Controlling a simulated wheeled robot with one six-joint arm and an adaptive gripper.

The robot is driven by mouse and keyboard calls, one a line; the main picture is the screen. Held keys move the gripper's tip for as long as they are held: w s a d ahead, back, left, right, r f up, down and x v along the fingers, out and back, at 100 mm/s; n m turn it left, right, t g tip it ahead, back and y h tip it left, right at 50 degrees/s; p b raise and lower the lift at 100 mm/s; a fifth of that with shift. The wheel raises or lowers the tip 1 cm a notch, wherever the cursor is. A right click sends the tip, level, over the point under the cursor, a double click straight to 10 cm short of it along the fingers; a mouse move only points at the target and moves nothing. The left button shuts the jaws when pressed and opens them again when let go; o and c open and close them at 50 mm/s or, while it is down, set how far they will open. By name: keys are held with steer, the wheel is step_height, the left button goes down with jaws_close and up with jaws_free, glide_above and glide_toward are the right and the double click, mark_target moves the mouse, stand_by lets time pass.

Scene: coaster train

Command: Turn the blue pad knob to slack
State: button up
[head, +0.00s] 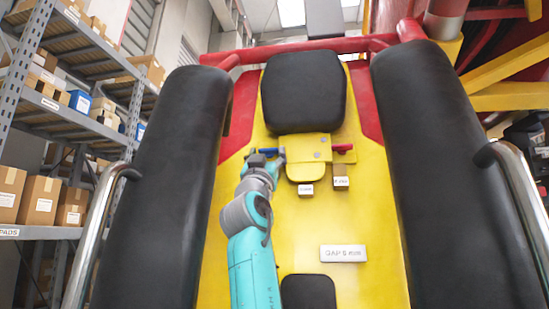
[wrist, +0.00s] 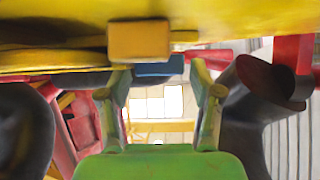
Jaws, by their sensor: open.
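The blue knob (head: 268,151) sticks out from the left side of the yellow bracket (head: 308,148) below the black headrest. My gripper (head: 264,160) is at the blue knob and partly hides it in the head view. In the wrist view my gripper (wrist: 160,82) is open, with its two fingers apart. The blue knob (wrist: 160,68) shows between and just beyond the fingertips. I cannot tell whether they touch it. A red knob (head: 342,148) sticks out on the bracket's right side.
Black padded restraints stand left (head: 165,190) and right (head: 437,180) of the yellow seat back (head: 370,210). A white plate (head: 343,253) reads "GAP 5 mm". Two small labelled tags (head: 305,189) (head: 341,182) sit below the bracket. Shelves with boxes (head: 40,199) stand at left.

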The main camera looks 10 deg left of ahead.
steer(key=shift+w+r, duration=0.2)
steer(key=shift+r, duration=0.05)
steer(key=c, duration=0.9)
steer(key=shift+w+d+f+n+g+y, duration=0.1)
steer(key=shift+n+g+y, duration=0.15)
steer(key=shift+n+y, duration=1.05)
steer(key=shift+s+d+r+n+g+y, duration=0.1)
steer(key=shift+n+g+y, duration=0.1)
steer(key=shift+n+y, duration=1.1)
steer(key=shift+w+d+f+n+g+y, duration=0.1)
steer(key=shift+n+g+y, duration=0.15)
steer(key=shift+n+y, duration=1)
steer(key=shift+n+g+y, duration=1)
steer(key=shift+n+y, duration=0.85)
steer(key=shift+y, duration=0.3)
steer(key=o, duration=0.9)
